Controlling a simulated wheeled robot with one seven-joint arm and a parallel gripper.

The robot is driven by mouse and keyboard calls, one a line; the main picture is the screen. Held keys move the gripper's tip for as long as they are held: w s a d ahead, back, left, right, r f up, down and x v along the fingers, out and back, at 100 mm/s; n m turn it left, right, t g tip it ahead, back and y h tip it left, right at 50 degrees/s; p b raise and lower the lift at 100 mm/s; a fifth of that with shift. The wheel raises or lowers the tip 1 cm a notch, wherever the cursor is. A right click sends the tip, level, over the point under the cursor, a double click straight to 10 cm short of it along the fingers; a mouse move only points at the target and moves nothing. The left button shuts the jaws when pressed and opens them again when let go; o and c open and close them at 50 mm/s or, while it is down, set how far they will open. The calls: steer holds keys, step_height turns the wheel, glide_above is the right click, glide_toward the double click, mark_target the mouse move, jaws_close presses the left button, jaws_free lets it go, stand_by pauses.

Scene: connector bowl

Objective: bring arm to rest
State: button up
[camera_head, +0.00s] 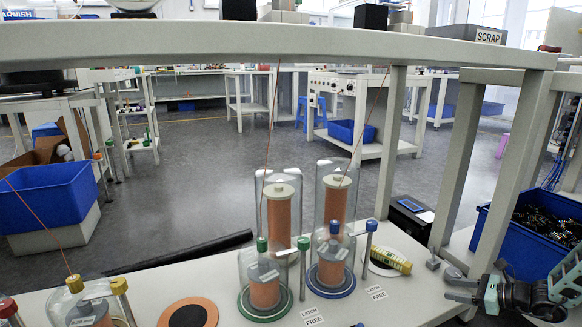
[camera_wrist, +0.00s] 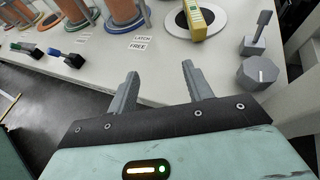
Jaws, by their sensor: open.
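My gripper (camera_wrist: 160,82) is in the lower middle of the wrist view. Its two grey fingers are apart, with nothing between them. It hangs in front of the edge of a white workbench (camera_wrist: 150,68). In the head view my arm and gripper (camera_head: 478,290) show at the lower right, beside the right end of the same bench. The fingertips are small and hard to make out there.
Wire spools under clear covers (camera_head: 278,225) stand on the bench, with LATCH FREE labels. A yellow block (camera_head: 391,259) lies on a round pad, near a grey lever and knob (camera_wrist: 259,72). A blue bin of connectors (camera_head: 520,242) stands at right. A shelf beam (camera_head: 250,42) crosses above.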

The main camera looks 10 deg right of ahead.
steer(key=a+r+n+g+y+p, duration=0.1)
steer(key=a+r+n+g+p, duration=0.1)
steer(key=a+r+n+g, duration=0.65)
steer(key=a+r+n+t+p, duration=0.15)
steer(key=a+r, duration=0.45)
steer(key=a, duration=0.7)
steer(key=a+r+n+g+y+p, duration=0.15)
steer(key=a+r+n+g, duration=0.25)
steer(key=a+r+n, duration=0.45)
steer(key=s+a+r+n+g+h+p, duration=0.35)
steer(key=s+a+r+n, duration=0.25)
steer(key=s+a, duration=0.55)
steer(key=s+a+r+n+t+h+p, duration=0.2)
steer(key=s+a+r+n+h, duration=0.15)
steer(key=s+n, duration=0.3)
steer(key=s+a+r+n+t+h+p, duration=0.1)
steer(key=s+a+r+n+h, duration=0.1)
steer(key=s+r+n, duration=0.4)
step_height(320, 180, up, 37)
steer(key=s+p, duration=0.1)
steer(key=p, duration=3.7)
steer(key=shift+s+a, duration=0.15)
steer(key=shift+r, duration=0.1)
